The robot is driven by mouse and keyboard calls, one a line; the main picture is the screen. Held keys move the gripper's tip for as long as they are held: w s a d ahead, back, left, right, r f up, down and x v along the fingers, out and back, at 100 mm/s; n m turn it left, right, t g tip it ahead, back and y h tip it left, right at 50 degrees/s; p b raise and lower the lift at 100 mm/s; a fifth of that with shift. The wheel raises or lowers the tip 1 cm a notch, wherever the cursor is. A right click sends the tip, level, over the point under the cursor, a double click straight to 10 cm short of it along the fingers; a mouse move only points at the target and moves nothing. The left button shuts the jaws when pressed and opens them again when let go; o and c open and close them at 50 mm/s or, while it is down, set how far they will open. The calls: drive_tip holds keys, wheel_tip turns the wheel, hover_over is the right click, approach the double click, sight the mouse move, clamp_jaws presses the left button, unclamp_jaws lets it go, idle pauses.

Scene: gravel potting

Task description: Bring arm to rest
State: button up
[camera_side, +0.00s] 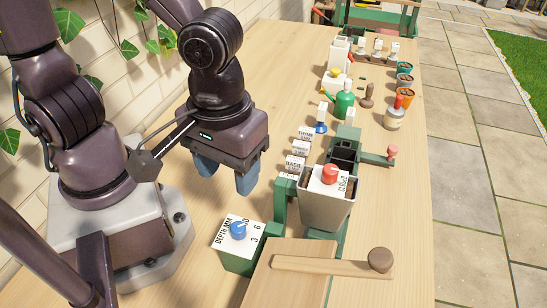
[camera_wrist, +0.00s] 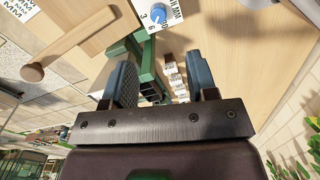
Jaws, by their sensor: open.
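My gripper (camera_side: 228,175) hangs over the wooden table (camera_side: 190,285) near my base, fingers pointing down. Its two blue fingers are apart with nothing between them. In the wrist view the gripper (camera_wrist: 163,80) also shows open, with the table and several small white labelled blocks visible beyond the fingers. In the side view those labelled blocks (camera_side: 295,163) stand in a row to the right of my gripper, apart from it.
A green box with a blue dial (camera_side: 238,230) stands in front of my gripper. A grey hopper with a red knob (camera_side: 328,205) stands to the right. A wooden lever (camera_side: 325,266) lies at the front. Pots (camera_side: 404,82), a green watering can (camera_side: 343,104) and a bottle (camera_side: 394,117) stand farther back.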

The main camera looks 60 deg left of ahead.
drive_tip(key=w+a+r+m+t, duration=0.2)
drive_tip(key=a+r+m+t, duration=0.3)
drive_tip(key=a+r, duration=0.7)
drive_tip(key=shift+a+r+m+t, duration=0.3)
drive_tip(key=shift+a+m+t, duration=0.1)
drive_tip(key=shift+a+m, duration=0.55)
drive_tip(key=shift+c, duration=0.2)
idle(0.3)
